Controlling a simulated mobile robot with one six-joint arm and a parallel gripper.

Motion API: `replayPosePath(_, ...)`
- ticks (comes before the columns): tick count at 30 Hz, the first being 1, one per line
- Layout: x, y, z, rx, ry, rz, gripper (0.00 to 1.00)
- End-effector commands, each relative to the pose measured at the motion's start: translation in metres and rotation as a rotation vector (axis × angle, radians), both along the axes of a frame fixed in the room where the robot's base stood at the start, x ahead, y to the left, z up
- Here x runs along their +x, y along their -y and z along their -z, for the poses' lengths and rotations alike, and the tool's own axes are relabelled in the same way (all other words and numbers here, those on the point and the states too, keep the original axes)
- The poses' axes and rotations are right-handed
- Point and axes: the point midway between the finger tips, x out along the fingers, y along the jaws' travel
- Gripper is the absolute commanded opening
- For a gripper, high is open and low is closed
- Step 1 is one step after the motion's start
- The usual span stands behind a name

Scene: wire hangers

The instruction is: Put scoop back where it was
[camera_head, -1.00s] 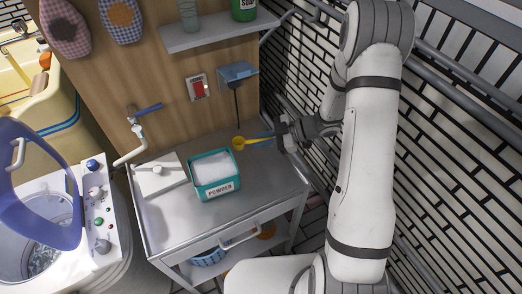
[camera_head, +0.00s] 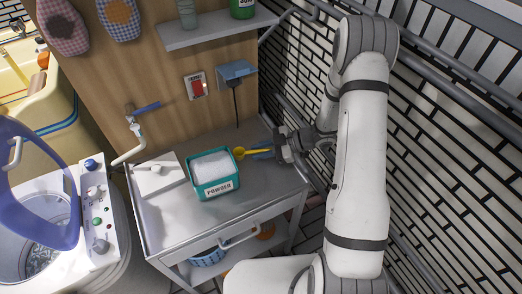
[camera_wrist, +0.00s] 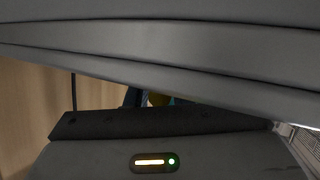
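The yellow scoop (camera_head: 239,153) is to the right of the powder box, its bowl pointing left toward the box. My gripper (camera_head: 262,151) has blue fingers shut around the scoop's handle from the right. The scoop is close over the table top; I cannot tell whether it touches. The teal powder box (camera_head: 216,188), labelled POWDER and full of white powder, stands upright on the metal table. In the wrist view a small dark yellow patch of the scoop (camera_wrist: 158,99) shows between grey parts that hide most of the view.
The metal table (camera_head: 180,220) has free room right of and in front of the box. A white flat panel (camera_head: 160,175) lies left. A faucet (camera_head: 135,125), a red switch (camera_head: 198,88) and a blue holder (camera_head: 236,72) are on the wooden wall. A tiled wall stands right.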

Motion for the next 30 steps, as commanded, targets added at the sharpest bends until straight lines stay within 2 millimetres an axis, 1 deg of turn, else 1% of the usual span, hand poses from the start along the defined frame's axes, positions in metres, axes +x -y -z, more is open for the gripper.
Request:
replayPosePath(1,-0.001,0.0,0.001,-0.001,-0.003,-0.002,0.28)
replayPosePath(3,-0.001,0.0,0.001,-0.001,-0.003,-0.002,0.34)
replayPosePath(4,-0.002,0.0,0.001,-0.002,-0.003,-0.003,0.34)
replayPosePath(10,-0.002,0.0,0.001,-0.002,-0.006,-0.003,0.34)
replayPosePath(13,-0.002,0.001,-0.003,-0.003,-0.005,-0.003,0.34)
replayPosePath(17,-0.002,0.019,-0.01,-0.002,-0.003,0.002,0.34)
replayPosePath(24,-0.005,0.069,-0.031,-0.001,0.001,0.004,0.34)
replayPosePath(27,-0.006,0.086,-0.038,-0.001,-0.001,0.003,0.34)
replayPosePath(30,-0.007,0.099,-0.043,-0.001,-0.001,0.002,0.34)
